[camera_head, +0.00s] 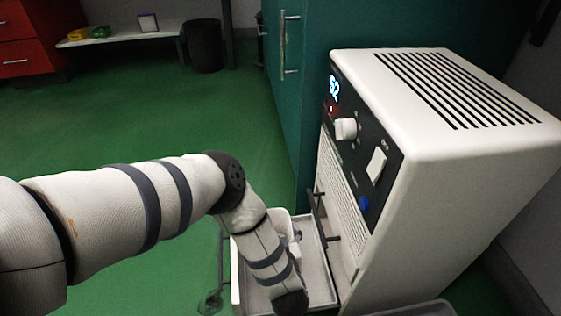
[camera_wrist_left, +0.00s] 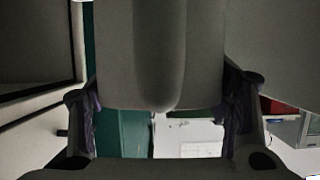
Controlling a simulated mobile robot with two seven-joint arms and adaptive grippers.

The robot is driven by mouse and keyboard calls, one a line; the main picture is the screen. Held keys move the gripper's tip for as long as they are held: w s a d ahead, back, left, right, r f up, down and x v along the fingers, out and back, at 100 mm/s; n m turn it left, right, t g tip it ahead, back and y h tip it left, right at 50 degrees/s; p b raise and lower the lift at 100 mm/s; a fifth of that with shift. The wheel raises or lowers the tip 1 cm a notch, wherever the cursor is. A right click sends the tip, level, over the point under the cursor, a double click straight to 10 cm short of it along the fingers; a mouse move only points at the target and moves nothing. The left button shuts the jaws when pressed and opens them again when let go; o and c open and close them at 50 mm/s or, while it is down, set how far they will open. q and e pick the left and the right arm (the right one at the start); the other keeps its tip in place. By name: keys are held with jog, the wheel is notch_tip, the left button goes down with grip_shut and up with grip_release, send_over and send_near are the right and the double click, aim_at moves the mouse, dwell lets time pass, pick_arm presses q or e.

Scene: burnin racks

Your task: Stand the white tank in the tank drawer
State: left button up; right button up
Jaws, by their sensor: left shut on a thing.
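The white tank (camera_head: 281,217) shows in part at the machine's lower left, behind my left forearm. It appears to be over or in the pulled-out tank drawer (camera_head: 319,270); I cannot tell whether it rests on the drawer floor. In the left wrist view the tank (camera_wrist_left: 160,60) fills the space between the purple-padded fingers of my left gripper (camera_wrist_left: 163,108), which is shut on it. In the head view my arm hides most of that gripper and much of the tank. My right gripper is not in view.
The white machine (camera_head: 460,95) stands at right, with a lit display, knob and switch. A teal cabinet (camera_head: 285,110) is behind it. A black bin (camera_head: 204,46), a low shelf (camera_head: 120,38) and red drawers (camera_head: 25,40) stand far back. The green floor at left is clear.

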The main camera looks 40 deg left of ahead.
pick_arm(q)
notch_tip(320, 180, down, 3)
jog(key=shift+b, duration=0.75)
jog(key=shift+w+r, duration=0.1)
jog(key=shift+r, duration=0.05)
jog(key=o, duration=1.2)
jog(key=shift+f, duration=0.25)
jog(key=o, duration=0.4)
jog(key=shift+r, duration=0.1)
